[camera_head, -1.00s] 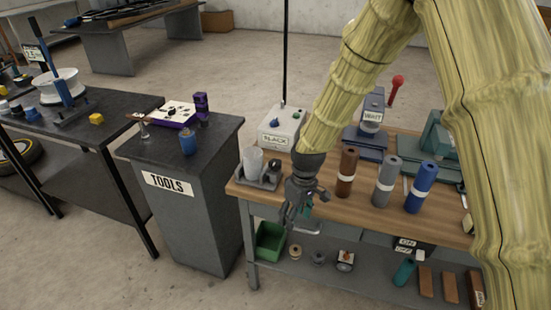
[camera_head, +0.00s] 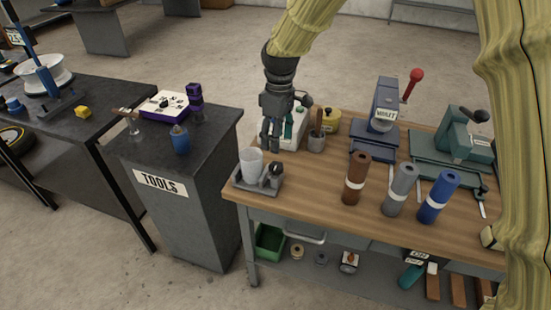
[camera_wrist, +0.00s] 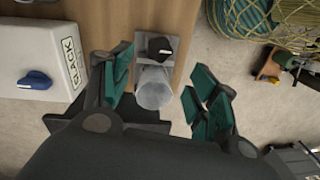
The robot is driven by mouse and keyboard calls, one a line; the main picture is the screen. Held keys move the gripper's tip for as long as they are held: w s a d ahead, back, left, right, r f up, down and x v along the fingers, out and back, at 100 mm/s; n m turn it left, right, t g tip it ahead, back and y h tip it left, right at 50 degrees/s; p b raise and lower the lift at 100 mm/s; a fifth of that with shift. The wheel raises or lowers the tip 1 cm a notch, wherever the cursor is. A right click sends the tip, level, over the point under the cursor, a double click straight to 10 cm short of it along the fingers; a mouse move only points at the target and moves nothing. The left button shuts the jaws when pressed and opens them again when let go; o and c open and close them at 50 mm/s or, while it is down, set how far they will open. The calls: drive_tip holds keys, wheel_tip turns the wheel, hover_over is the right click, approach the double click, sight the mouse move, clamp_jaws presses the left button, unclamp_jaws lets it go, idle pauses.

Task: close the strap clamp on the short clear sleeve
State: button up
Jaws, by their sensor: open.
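The short clear sleeve (camera_head: 250,163) stands in a grey holder (camera_head: 243,184) at the left end of the wooden bench. A small black knob-like part (camera_head: 276,169), perhaps of the strap clamp, sits beside it on the same holder. In the wrist view, the sleeve (camera_wrist: 155,92) shows between my fingers, with the dark part (camera_wrist: 160,47) above it. My gripper (camera_head: 270,143) is open and empty, pointing down, above and behind the holder. It touches neither. The strap itself is too small to make out.
Brown (camera_head: 356,178), grey (camera_head: 399,189) and blue (camera_head: 438,197) cylinders stand to the right. The TOOLS cabinet (camera_head: 165,200) is left, across a gap.

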sight(276, 165)
drive_tip(key=f, duration=0.6)
drive_tip(key=f+p, duration=0.1)
drive_tip(key=f, duration=0.2)
drive_tip(key=shift+s+a+f, duration=0.1)
drive_tip(key=shift+s+f, duration=0.1)
drive_tip(key=shift+s, duration=0.05)
drive_tip(key=c, duration=1)
